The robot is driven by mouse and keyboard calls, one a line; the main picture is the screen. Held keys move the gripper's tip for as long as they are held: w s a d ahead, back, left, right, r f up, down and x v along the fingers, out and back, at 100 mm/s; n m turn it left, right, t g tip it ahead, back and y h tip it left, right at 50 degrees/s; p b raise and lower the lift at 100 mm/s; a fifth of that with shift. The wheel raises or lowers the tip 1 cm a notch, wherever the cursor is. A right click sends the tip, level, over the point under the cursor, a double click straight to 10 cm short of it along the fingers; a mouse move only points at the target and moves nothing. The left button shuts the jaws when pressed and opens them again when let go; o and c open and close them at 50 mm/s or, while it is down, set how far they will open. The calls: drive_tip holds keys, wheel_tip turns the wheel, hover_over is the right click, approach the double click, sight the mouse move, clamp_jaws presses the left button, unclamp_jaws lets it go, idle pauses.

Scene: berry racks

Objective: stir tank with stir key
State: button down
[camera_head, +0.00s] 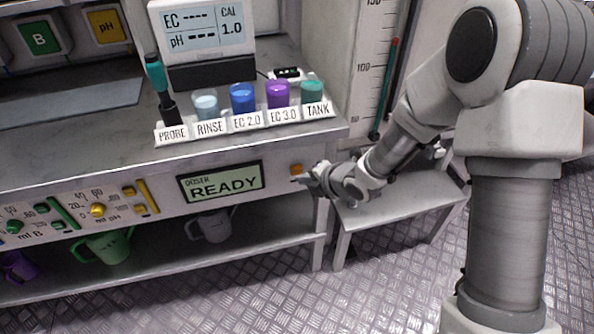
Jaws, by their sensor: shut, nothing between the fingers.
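My gripper (308,178) is shut and empty at the right end of the bench's front panel. Its fingertips are close to a small orange key (296,170), right of the doser display; I cannot tell whether they touch. The key has no readable label, so I cannot confirm it is the stir key. A large pale tank (357,45) with a printed scale stands behind, right of the bench, partly hidden by my arm. The tank's inside is out of view. A teal cup (312,92) labelled TANK stands in the rack.
The doser display (221,182) reads READY. The white rack (250,127) also holds a probe (157,75) and cups of rinse and EC liquids. A meter (203,40) stands behind. Jugs (108,246) sit on the lower shelf. A low grey stand (400,208) is under my forearm.

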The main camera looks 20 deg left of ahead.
drive_tip(key=shift+w, duration=0.15)
drive_tip(key=shift+w+a, duration=0.2)
drive_tip(key=shift+w+a, duration=0.25)
drive_tip(key=shift+w, duration=0.15)
idle(0.7)
idle(0.3)
drive_tip(key=shift+s+d+b, duration=0.5)
drive_tip(key=shift+s+b, duration=0.15)
drive_tip(key=shift+s, duration=0.1)
drive_tip(key=s+d, duration=0.1)
drive_tip(key=s+b, duration=0.1)
drive_tip(key=s, duration=0.1)
drive_tip(key=s+d+b, duration=0.1)
drive_tip(key=shift+s+d, duration=0.15)
drive_tip(key=shift+d, duration=0.15)
drive_tip(key=shift+r, duration=0.1)
idle(0.5)
